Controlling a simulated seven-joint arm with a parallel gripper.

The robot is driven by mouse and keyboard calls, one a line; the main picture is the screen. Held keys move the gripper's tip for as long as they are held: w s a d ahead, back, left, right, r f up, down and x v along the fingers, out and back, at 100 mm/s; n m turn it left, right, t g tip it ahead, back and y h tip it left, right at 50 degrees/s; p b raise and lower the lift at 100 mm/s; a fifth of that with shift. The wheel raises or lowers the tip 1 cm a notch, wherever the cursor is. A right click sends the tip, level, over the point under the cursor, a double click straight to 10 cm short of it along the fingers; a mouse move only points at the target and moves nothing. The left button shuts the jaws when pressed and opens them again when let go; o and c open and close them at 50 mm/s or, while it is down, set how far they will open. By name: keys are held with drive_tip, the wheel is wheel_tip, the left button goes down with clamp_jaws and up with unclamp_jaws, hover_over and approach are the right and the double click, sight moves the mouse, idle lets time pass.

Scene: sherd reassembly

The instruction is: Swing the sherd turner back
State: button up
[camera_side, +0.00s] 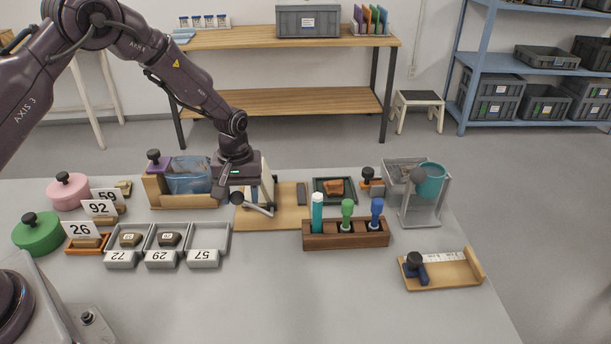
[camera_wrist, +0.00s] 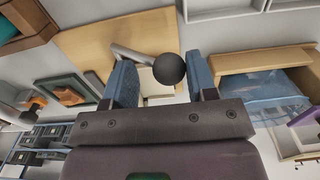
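The sherd turner stands on a wooden board (camera_side: 285,219) in the middle of the table. Its metal lever (camera_side: 260,209) ends in a black ball knob (camera_side: 236,198). My gripper (camera_side: 229,191) is low over the knob's end of the turner. The metal rod (camera_wrist: 133,55) runs from the knob toward the upper left, past the left fingertip. My gripper hides part of the turner in the side view; whether it touches the knob I cannot tell.
A wooden holder with a blue clear bin (camera_side: 187,180) stands close left of my gripper. Grey trays (camera_side: 208,240) lie in front. A rack of coloured tools (camera_side: 345,234) stands at the right, with a dark tray (camera_side: 334,190) behind it. The front table is clear.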

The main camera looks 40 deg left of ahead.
drive_tip(key=shift+w+d+r, duration=0.9)
drive_tip(key=shift+w+d, duration=0.2)
drive_tip(key=shift+w+d+r, duration=0.25)
drive_tip(key=shift+w+d, duration=0.6)
drive_tip(key=shift+w+d+f, duration=0.15)
drive_tip(key=shift+w+d, duration=0.55)
drive_tip(key=shift+w+d+f, duration=0.1)
drive_tip(key=shift+w+d, duration=0.55)
drive_tip(key=shift+w, duration=0.05)
drive_tip(key=shift+w+d+f, duration=0.45)
drive_tip(key=shift+w+d, duration=0.15)
drive_tip(key=shift+w+d+f, duration=0.65)
drive_tip(key=shift+d+f, duration=0.05)
drive_tip(key=shift+f, duration=0.15)
drive_tip(key=shift+w+d+f, duration=0.2)
drive_tip(key=shift+f, duration=0.3)
drive_tip(key=shift+w+d+r, duration=0.1)
drive_tip(key=shift+d+r, duration=0.05)
drive_tip(key=shift+r, duration=2.6)
